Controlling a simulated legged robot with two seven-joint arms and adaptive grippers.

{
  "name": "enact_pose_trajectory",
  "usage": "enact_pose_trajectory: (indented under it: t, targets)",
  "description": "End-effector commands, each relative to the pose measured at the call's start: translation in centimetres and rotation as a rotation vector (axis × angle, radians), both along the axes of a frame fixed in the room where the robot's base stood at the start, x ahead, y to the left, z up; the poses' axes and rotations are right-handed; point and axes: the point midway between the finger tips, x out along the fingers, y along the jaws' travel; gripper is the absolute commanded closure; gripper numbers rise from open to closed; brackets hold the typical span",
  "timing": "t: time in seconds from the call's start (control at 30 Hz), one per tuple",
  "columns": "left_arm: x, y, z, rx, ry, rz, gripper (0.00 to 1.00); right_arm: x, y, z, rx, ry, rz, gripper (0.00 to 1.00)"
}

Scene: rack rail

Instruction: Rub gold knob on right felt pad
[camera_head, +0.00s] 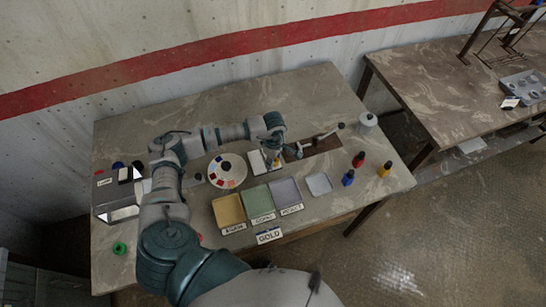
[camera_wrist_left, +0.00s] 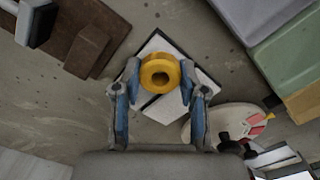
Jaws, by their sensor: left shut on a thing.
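The gold knob (camera_wrist_left: 160,73) is a ring-shaped piece between the fingertips of my left gripper (camera_wrist_left: 160,86), which is shut on it. In the head view, my left gripper (camera_head: 275,160) is over the white board (camera_head: 256,165), and the knob is hard to make out. Three felt pads lie in a row toward the front: yellow (camera_head: 229,210), green (camera_head: 258,203) and grey (camera_head: 286,193), each with a small label. The grey pad is the rightmost and also shows in the left wrist view (camera_wrist_left: 255,14). The knob is apart from the pads. My right gripper is not in view.
A GOLD sign (camera_head: 269,236) stands in front of the pads. A round palette (camera_head: 228,171) is left of the board, a brown rail block (camera_head: 321,146) right of it. A small tray (camera_head: 319,184) and red (camera_head: 359,159), blue (camera_head: 348,178) and yellow (camera_head: 384,169) bottles stand right.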

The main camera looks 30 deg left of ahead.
Motion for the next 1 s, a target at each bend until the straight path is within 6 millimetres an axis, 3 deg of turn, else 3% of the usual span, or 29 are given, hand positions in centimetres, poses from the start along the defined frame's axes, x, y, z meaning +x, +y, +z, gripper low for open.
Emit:
enact_pose_trajectory:
  t: [1.0]
  targets:
    - [2.7, 3.1, -0.2, 0.000, -0.002, 0.003, 1.00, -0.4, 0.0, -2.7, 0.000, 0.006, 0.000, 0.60]
